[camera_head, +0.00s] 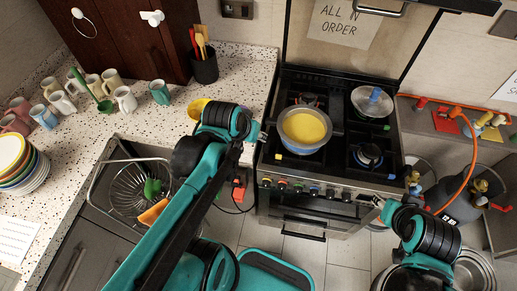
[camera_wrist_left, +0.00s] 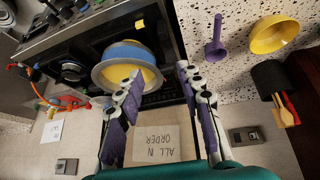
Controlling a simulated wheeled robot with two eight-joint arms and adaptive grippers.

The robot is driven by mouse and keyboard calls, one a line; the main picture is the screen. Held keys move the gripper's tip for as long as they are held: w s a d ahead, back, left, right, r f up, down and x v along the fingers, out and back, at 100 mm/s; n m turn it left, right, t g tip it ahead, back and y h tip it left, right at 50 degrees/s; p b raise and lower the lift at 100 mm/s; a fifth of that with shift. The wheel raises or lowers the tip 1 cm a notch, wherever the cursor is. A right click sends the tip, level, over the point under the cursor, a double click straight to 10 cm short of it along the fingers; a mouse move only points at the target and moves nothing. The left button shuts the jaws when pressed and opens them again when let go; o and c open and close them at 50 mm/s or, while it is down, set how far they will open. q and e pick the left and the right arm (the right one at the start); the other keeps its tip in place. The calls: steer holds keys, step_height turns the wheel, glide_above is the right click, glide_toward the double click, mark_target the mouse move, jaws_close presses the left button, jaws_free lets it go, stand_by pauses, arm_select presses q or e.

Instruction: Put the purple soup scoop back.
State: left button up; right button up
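The purple soup scoop (camera_wrist_left: 215,48) lies on the speckled counter beside the stove in the left wrist view. In the head view it does not show; my left arm covers that part of the counter. My left gripper (camera_wrist_left: 160,75) has its two fingers spread with nothing between them. It is over the stove's left front edge in the head view (camera_head: 262,132), apart from the scoop. A black utensil holder (camera_head: 205,68) with red, yellow and wooden utensils stands at the back of the counter. My right gripper (camera_head: 378,203) is in front of the stove's right side, small in view.
A pot of yellow soup (camera_head: 304,127) and a lidded pan (camera_head: 372,101) sit on the stove. A yellow bowl (camera_wrist_left: 272,33) is near the scoop. Several mugs (camera_head: 125,99), a green scoop (camera_head: 92,92) and stacked plates (camera_head: 22,163) are left. A wire basket (camera_head: 130,187) is in the sink.

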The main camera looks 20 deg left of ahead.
arm_select(q)
steer(key=s+d+m+t, duration=0.1)
steer(key=s+d, duration=0.3)
steer(key=shift+s+d+r, duration=0.15)
steer(key=shift+s+r, duration=0.2)
steer(key=shift+s, duration=0.05)
